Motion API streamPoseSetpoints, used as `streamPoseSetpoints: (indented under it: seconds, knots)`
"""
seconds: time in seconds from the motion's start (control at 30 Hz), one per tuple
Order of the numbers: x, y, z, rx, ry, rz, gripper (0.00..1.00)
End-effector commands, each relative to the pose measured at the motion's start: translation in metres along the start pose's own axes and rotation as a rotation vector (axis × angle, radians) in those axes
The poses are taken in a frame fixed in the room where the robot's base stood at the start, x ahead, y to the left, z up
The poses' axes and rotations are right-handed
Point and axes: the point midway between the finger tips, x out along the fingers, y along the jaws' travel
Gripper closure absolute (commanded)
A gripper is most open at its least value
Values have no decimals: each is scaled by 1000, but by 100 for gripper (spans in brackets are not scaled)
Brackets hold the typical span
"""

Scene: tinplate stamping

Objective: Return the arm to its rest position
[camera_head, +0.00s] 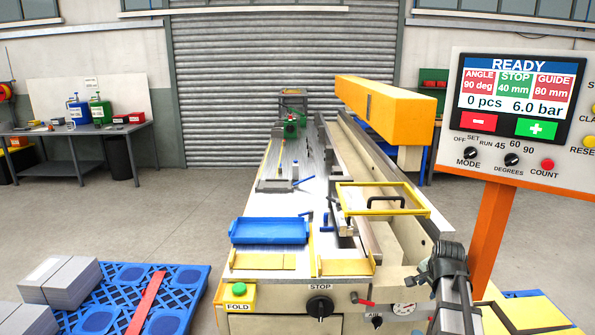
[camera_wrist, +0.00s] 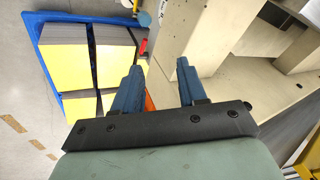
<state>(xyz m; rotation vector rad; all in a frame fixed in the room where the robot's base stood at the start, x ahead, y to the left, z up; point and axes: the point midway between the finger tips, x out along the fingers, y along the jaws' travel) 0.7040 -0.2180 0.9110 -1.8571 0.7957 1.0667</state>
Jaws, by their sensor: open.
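My gripper (camera_wrist: 158,68) shows in the wrist view with its two blue fingers apart and nothing between them. Below the gap the beige machine body (camera_wrist: 205,35) and a bit of orange show. In the head view part of my arm (camera_head: 450,275) stands at the lower right, in front of the machine's near right corner. The fingers cannot be made out there.
The folding machine (camera_head: 290,180) fills the middle, with a yellow guard frame (camera_head: 428,212) and a blue tray (camera_head: 270,231) on it. A control panel (camera_head: 520,120) reading READY stands right on an orange post (camera_head: 486,235). A blue pallet (camera_head: 190,283) lies left. Open floor (camera_head: 165,215) lies beyond.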

Motion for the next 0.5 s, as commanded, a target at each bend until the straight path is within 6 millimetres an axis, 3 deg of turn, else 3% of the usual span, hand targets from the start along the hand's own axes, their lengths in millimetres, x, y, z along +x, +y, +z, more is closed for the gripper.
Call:
streamPoseSetpoints:
  seconds: [0.27,0.5]
  knots:
    - [49,25,44,-81,-70,57,59]
    - [102,58,105,-201,-168,127,59]
